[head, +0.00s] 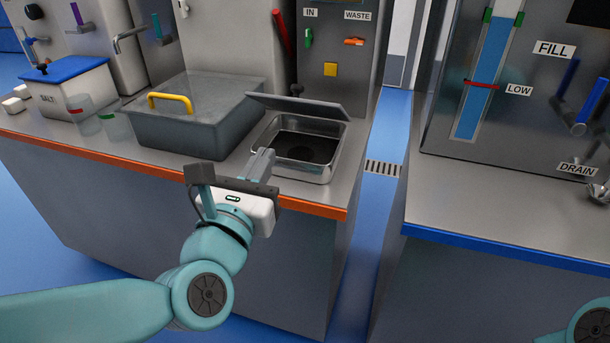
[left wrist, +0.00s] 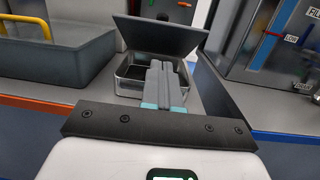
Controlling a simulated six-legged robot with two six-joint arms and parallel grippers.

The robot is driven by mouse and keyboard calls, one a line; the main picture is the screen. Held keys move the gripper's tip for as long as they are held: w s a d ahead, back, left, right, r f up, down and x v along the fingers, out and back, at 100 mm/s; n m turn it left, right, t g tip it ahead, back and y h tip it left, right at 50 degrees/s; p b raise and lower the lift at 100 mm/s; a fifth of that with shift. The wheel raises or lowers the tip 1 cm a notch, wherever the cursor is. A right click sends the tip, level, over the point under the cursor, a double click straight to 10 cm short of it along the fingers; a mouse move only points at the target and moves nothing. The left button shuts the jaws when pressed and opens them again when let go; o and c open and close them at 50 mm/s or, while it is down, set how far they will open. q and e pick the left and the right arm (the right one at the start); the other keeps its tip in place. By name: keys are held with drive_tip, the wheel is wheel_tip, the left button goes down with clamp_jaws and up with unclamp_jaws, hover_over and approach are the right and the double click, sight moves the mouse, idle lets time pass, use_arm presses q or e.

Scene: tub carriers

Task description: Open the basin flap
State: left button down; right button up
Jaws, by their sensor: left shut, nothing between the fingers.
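The steel basin (head: 325,168) is set in the counter near its right end, and its dark inside shows. Its grey flap (head: 300,105) is raised and tilted up along the back edge, uncovering the basin. In the left wrist view the flap (left wrist: 160,36) stands up behind the basin (left wrist: 127,86). My left gripper (head: 264,154) is shut and empty, with its fingertips over the front left edge of the basin and apart from the flap. Its closed fingers also show in the left wrist view (left wrist: 161,68). My right gripper is not in view.
A grey lidded tub (head: 200,132) with a yellow handle (head: 170,101) stands left of the basin. Farther left are clear cups (head: 83,115) and a salt box (head: 72,88). A blue-floored gap (head: 375,205) separates this counter from the right one (head: 500,215).

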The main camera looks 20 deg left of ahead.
use_arm(q)
wheel_tip(320, 180, down, 3)
drive_tip(key=s+d+t+h+b, duration=0.1)
drive_tip(key=s+b, duration=0.1)
drive_tip(key=b, duration=0.1)
approach(303, 104)
drive_tip(key=w+f, duration=0.2)
drive_tip(key=w, duration=0.1)
drive_tip(key=shift+w+r, duration=1.15)
drive_tip(key=shift+r, duration=0.05)
drive_tip(key=shift+w+r+p, duration=0.25)
drive_tip(key=shift+w+p, duration=0.05)
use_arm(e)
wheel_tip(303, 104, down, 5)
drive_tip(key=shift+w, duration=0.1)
